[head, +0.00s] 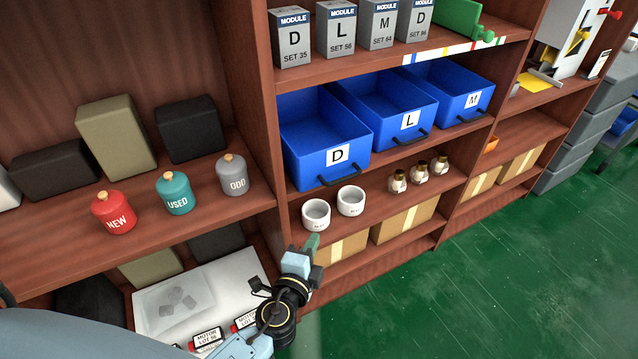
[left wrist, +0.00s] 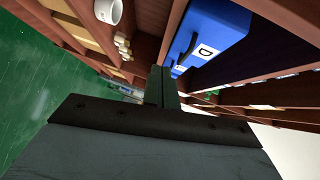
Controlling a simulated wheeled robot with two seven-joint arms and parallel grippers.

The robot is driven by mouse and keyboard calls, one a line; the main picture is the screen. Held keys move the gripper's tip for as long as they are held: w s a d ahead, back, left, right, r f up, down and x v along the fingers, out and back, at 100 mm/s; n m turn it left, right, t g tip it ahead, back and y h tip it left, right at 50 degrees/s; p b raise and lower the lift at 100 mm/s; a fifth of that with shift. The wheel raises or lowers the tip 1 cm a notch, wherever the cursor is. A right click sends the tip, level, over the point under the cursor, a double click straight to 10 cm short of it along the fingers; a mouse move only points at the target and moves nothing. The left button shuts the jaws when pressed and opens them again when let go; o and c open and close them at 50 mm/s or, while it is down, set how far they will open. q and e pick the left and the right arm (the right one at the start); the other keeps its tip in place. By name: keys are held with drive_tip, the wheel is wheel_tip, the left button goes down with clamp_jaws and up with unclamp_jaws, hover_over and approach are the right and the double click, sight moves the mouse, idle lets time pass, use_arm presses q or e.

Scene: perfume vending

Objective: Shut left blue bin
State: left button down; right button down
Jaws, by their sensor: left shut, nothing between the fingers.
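The left blue bin (head: 300,125) is labelled D and sits on the middle shelf, pulled out so its front overhangs more than the other bins. Its front has a dark handle (head: 345,169). My left gripper (head: 312,243) is below and in front of this bin, near the white cups, with its fingers shut and empty. In the left wrist view the shut fingers (left wrist: 161,86) point towards the shelves, and the D bin (left wrist: 214,32) with its handle is ahead, apart from the fingers. My right gripper is not in view.
Blue bins L (head: 385,95) and M (head: 450,82) stand to the right. White cups (head: 316,213) and several small bottles (head: 420,170) stand on the shelf below. Cardboard boxes (head: 405,220) sit lower. A brown upright (head: 262,110) borders the D bin's left. The green floor (head: 520,260) is open at right.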

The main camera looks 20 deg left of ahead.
use_arm(q)
wheel_tip(320, 180, up, 6)
drive_tip(key=w+m+t, duration=0.1)
drive_tip(key=t, duration=0.1)
drive_tip(key=p, duration=0.1)
approach(323, 169)
drive_tip(key=w+d, duration=0.3)
drive_tip(key=w, duration=0.1)
drive_tip(key=a, duration=0.1)
drive_tip(key=w+a, duration=0.1)
drive_tip(key=shift+w+a, duration=0.3)
drive_tip(key=shift+a, duration=0.05)
drive_tip(key=shift+w+a, duration=0.25)
drive_tip(key=shift+a, duration=0.05)
drive_tip(key=shift+a, duration=0.1)
